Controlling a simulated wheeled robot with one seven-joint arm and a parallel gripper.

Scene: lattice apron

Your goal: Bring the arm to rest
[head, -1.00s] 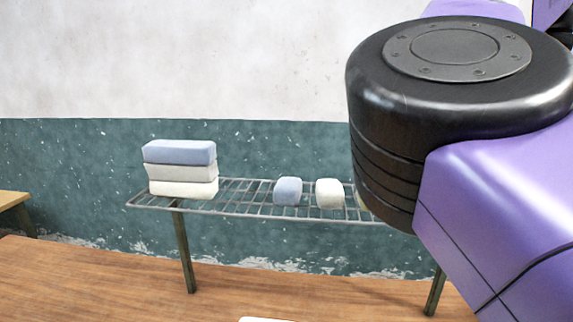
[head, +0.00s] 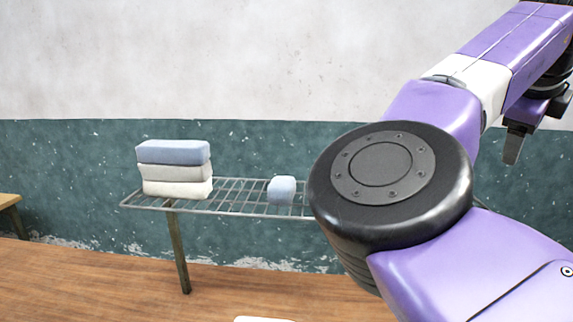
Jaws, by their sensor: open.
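My purple and black arm fills the right of the head view, its big black joint in front. My gripper (head: 516,142) shows only partly at the upper right edge, against the wall. A dark finger points down there, apart from the rack and the blocks, with nothing seen in its grasp. A stack of a blue, a grey and a white block (head: 176,169) stands at the left end of the wire rack (head: 235,200). A small pale blue block (head: 282,190) sits alone on the rack's middle. The right part of the rack is hidden behind my arm.
The rack stands on metal legs before a green and white wall (head: 60,160). A brown wooden surface (head: 110,275) lies in front, mostly bare. A pale thing (head: 264,319) shows at the bottom edge. A wooden table corner (head: 10,200) is at the far left.

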